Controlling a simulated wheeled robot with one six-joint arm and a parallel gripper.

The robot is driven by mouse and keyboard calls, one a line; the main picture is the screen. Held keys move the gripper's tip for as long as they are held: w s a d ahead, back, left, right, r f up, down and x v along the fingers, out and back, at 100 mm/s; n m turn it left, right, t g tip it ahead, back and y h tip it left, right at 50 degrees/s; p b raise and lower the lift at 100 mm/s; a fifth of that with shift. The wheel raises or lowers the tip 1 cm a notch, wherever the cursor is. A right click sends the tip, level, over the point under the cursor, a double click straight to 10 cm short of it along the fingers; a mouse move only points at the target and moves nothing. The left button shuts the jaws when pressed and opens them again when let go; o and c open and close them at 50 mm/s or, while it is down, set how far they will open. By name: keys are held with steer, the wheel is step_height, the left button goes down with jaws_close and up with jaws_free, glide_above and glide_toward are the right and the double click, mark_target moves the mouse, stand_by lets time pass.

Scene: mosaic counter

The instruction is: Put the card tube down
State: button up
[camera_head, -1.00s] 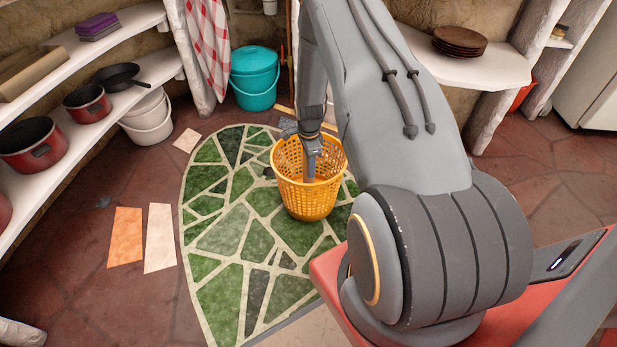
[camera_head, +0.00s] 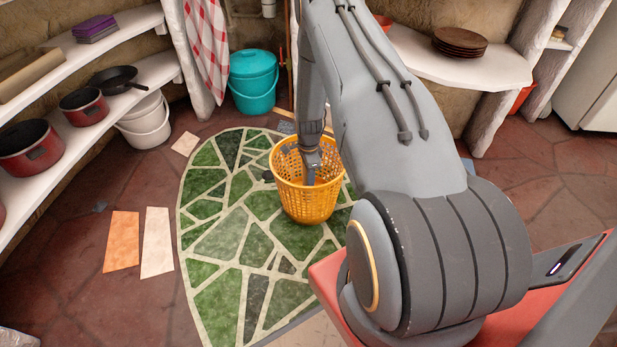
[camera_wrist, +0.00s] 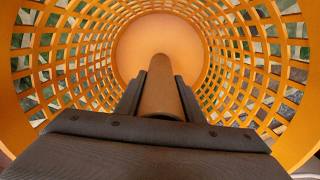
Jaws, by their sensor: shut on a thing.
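The card tube (camera_wrist: 160,88) is a brown cylinder, held lengthwise between my gripper's fingers in the wrist view. Its far end points at the orange floor of the yellow basket; I cannot tell whether it touches. My gripper (camera_head: 311,172) is shut on the tube and reaches down inside the basket from above. The basket (camera_head: 306,210) is a round lattice one, upright on the green mosaic mat; its wall surrounds the tube in the wrist view (camera_wrist: 232,62). The tube is mostly hidden in the head view.
The green mosaic mat (camera_head: 235,240) lies on the reddish stone floor, with clear room left of the basket. A teal lidded bucket (camera_head: 254,78) and a white bucket (camera_head: 147,125) stand behind. Shelves at left hold red pots (camera_head: 86,106) and a black pan (camera_head: 117,77).

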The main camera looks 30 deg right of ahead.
steer(key=shift+f, duration=0.1)
steer(key=o, duration=1.1)
